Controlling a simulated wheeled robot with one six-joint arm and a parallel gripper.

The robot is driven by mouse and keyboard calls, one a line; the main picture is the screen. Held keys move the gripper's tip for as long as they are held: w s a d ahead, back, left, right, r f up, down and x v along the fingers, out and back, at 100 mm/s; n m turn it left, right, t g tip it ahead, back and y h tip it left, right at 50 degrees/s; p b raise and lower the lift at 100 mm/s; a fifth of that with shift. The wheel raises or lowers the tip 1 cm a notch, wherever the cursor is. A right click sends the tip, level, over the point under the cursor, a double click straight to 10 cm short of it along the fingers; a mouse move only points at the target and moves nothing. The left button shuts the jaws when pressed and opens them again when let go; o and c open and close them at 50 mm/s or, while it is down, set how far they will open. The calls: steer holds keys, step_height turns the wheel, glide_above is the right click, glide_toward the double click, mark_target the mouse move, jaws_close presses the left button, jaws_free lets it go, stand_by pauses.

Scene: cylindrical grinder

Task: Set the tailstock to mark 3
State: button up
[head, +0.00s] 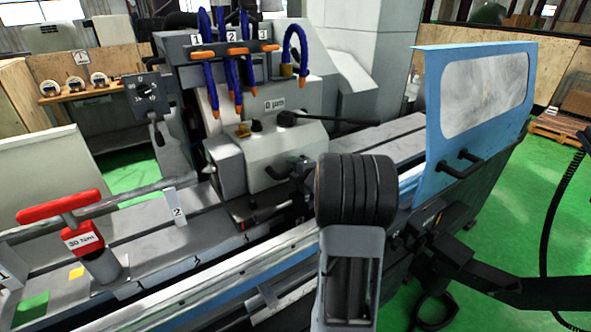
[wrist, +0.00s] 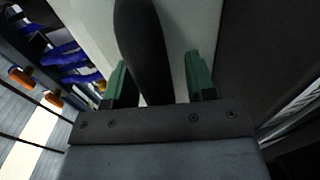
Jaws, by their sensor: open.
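In the head view, a grey block (head: 267,158) with a black lever (head: 315,120) on top stands on the bed; I cannot tell for sure that it is the tailstock. A plate marked 2 (head: 175,207) stands on the bed to its left, and part of a plate marked 1 (head: 6,277) shows at the left edge. I see no bed plate marked 3. In the wrist view, my gripper (wrist: 157,60) is open, its green-padded fingers on either side of a black rounded handle (wrist: 146,50), with a gap at the right finger. In the head view, my arm hides the gripper.
Blue hoses with orange nozzles (head: 238,52), labelled 1, 2 and 3, hang above the block. A red-handled tool (head: 82,238) marked 30 Nm stands on the bed at left. A blue guard with a window (head: 484,95) rises at right. Green floor lies beyond.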

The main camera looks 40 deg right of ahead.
steer(key=s+r+b, duration=0.1)
steer(key=s+r, duration=0.1)
steer(key=s, duration=1.1)
steer(key=shift+s+a+r+b, duration=0.25)
steer(key=shift+a+r+b, duration=0.05)
steer(key=shift+a, duration=0.1)
steer(key=shift+w, duration=0.1)
steer(key=s+a+m+g, duration=0.1)
steer(key=a+m+g, duration=0.1)
steer(key=a+m, duration=0.3)
steer(key=s+a+f+m+g+h, duration=0.1)
steer(key=a+m+g, duration=0.2)
steer(key=a+m, duration=0.2)
steer(key=s+a+f+m+g+h, duration=0.1)
steer(key=a+m+g, duration=0.2)
steer(key=a+m, duration=0.2)
steer(key=shift+s+a+f, duration=0.1)
steer(key=shift+a+f, duration=0.05)
steer(key=shift+a, duration=0.4)
steer(key=shift+s+a+f, duration=0.1)
steer(key=shift+a, duration=0.4)
steer(key=s+a+f+m+g+y, duration=0.2)
steer(key=s+a+g, duration=0.2)
steer(key=s+a, duration=0.3)
steer(key=shift+a+y, duration=0.4)
steer(key=shift+a, duration=0.55)
